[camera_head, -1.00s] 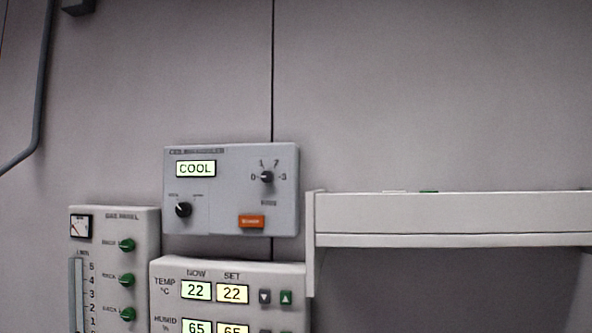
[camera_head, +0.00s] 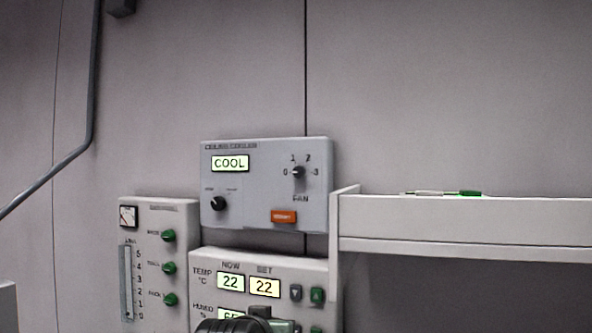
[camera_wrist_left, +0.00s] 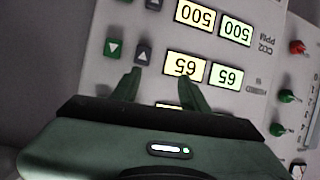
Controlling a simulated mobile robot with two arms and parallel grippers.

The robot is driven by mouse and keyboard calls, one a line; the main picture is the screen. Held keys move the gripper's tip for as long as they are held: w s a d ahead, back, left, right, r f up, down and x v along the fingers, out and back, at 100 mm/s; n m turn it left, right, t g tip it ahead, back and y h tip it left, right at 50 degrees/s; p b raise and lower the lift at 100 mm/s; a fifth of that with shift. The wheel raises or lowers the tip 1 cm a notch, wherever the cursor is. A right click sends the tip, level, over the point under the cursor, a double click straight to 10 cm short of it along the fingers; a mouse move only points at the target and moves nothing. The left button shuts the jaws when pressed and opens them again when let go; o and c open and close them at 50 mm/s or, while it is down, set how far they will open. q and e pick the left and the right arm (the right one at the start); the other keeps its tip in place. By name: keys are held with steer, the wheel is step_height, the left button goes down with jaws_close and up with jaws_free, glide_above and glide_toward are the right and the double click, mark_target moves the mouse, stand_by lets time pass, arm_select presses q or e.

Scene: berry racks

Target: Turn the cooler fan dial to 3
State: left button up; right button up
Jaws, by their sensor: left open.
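The ceiling cooler panel (camera_head: 265,212) is a grey box on the wall with a lit COOL display. Its fan dial (camera_head: 298,172) is a small black knob marked 0, 1, 2 and 3. Its pale pointer mark appears to face left, toward 0, but it is small. My left gripper (camera_wrist_left: 158,88) is open and empty in the left wrist view, upside down before the climate panel's lit numbers. In the head view, part of my dark left arm shows at the bottom edge, below the cooler panel and apart from the dial. My right gripper is out of view.
A second black knob (camera_head: 218,203) and an orange button (camera_head: 284,216) are on the cooler panel. The climate panel (camera_head: 206,262) is below it. A panel with green knobs (camera_head: 157,218) stands left. A white shelf (camera_head: 460,228) juts out at right, bearing a green-and-white item (camera_head: 462,193).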

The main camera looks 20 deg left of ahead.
arm_select(q)
step_height(320, 180, up, 19)
steer(key=d+t, duration=0.2)
steer(key=t, duration=0.2)
glide_toward(298, 172)
steer(key=shift+n, duration=0.3)
steer(key=w+p, duration=0.1)
steer(key=w, duration=0.1)
steer(key=w+p, duration=0.1)
steer(key=w, duration=0.2)
steer(key=w+p, duration=0.2)
steer(key=shift+w+a, duration=0.25)
steer(key=shift+a, duration=0.05)
steer(key=shift+w+f, duration=0.1)
steer(key=shift+w, duration=0.35)
jaws_close()
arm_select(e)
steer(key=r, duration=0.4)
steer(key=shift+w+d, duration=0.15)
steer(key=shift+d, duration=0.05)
